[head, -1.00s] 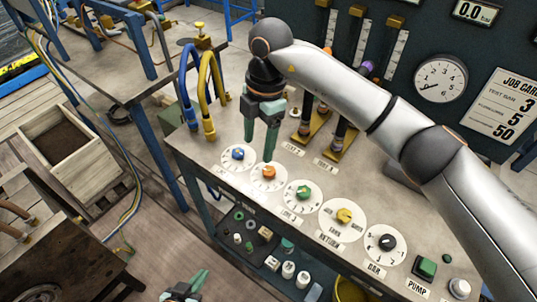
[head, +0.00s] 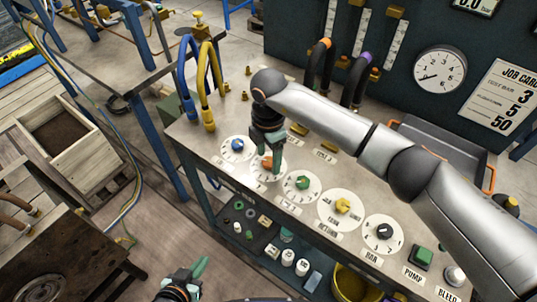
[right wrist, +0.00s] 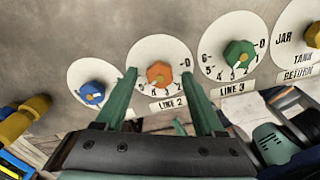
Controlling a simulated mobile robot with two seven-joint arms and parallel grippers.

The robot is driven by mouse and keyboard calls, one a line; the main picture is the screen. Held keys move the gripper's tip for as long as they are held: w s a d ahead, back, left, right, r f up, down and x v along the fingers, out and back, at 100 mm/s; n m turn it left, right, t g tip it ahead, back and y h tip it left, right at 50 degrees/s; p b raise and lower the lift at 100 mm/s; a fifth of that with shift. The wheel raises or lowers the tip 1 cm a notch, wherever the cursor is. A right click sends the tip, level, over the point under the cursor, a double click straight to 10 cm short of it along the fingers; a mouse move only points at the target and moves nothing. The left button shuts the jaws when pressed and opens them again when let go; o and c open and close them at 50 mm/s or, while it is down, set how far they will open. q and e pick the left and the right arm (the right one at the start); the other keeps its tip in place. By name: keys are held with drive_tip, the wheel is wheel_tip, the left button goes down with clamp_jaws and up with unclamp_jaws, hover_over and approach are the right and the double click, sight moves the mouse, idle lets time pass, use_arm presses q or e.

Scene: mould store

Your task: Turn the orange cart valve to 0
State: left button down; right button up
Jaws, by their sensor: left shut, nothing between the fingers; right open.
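The orange valve (head: 267,162) is a small faceted knob on a white numbered dial on the bench top, in a row of dials. In the right wrist view the orange valve (right wrist: 160,74) sits above the label LINE 2. Its 0 is at the right of the dial; a pale mark on the knob faces the low side, towards about 3, though this is small. My right gripper (head: 271,167) is over it, open, with one green finger on each side of the knob; I cannot tell whether they touch it. My left gripper (head: 192,273) is shut and empty at the bottom left, away from the bench.
The blue knob (right wrist: 92,93) and green knob (right wrist: 239,54) stand close on either side. The yellow knob (head: 342,205) and black knob (head: 384,231) follow to the right. Upright hoses (head: 205,85) stand behind on the left. A lower shelf (head: 240,218) holds small parts.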

drive_tip(key=shift+f, duration=0.1)
drive_tip(key=shift+c, duration=0.4)
clamp_jaws()
